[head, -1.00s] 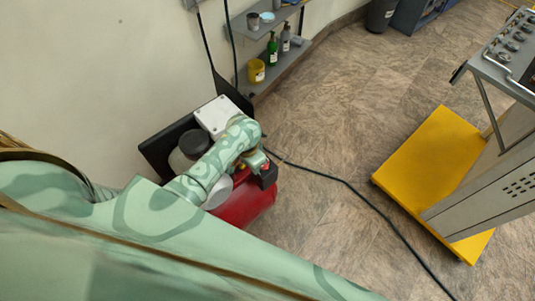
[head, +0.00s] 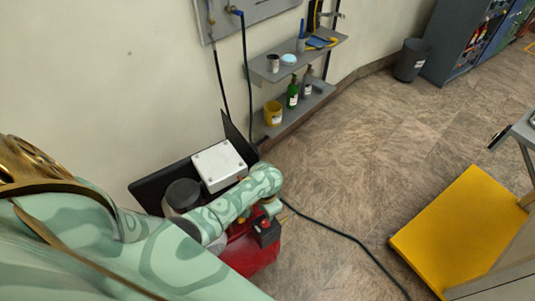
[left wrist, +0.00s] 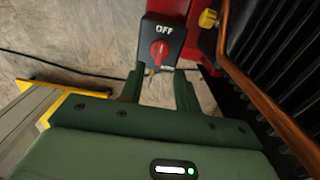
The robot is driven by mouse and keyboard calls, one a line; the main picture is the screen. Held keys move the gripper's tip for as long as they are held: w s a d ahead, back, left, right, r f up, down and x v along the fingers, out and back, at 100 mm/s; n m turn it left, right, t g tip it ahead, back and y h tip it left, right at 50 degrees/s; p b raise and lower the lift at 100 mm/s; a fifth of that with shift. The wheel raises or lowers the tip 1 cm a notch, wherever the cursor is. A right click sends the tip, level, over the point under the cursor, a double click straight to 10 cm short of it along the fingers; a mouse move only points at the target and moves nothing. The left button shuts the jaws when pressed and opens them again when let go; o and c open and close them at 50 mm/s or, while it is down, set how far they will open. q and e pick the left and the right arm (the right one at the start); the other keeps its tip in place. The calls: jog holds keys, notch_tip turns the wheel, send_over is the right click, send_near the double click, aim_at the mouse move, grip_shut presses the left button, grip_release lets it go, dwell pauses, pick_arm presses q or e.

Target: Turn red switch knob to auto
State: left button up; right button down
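The red switch knob (left wrist: 160,51) sits on a black switch box (left wrist: 163,30) in the left wrist view. White "OFF" lettering is above the knob, and small white lettering below it is too small to read. The knob looks upright, in line with OFF. My left gripper (left wrist: 158,76) is open, its two green fingers apart just below the knob in the picture, with nothing between them. In the head view, my left gripper (head: 271,207) is by the black switch box (head: 267,236) at the red compressor's right end.
The red compressor tank (head: 250,257) stands by the wall, with a white box (head: 219,166) above it. A dark hose (head: 345,240) crosses the floor. A yellow cart base (head: 465,225) stands at right. Shelves (head: 300,100) hang behind.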

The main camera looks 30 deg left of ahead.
aim_at(266, 222)
pick_arm(q)
notch_tip(266, 222, down, 6)
jog(key=b, duration=0.3)
jog(key=shift+f, duration=0.15)
jog(key=shift+s, duration=0.1)
grip_shut()
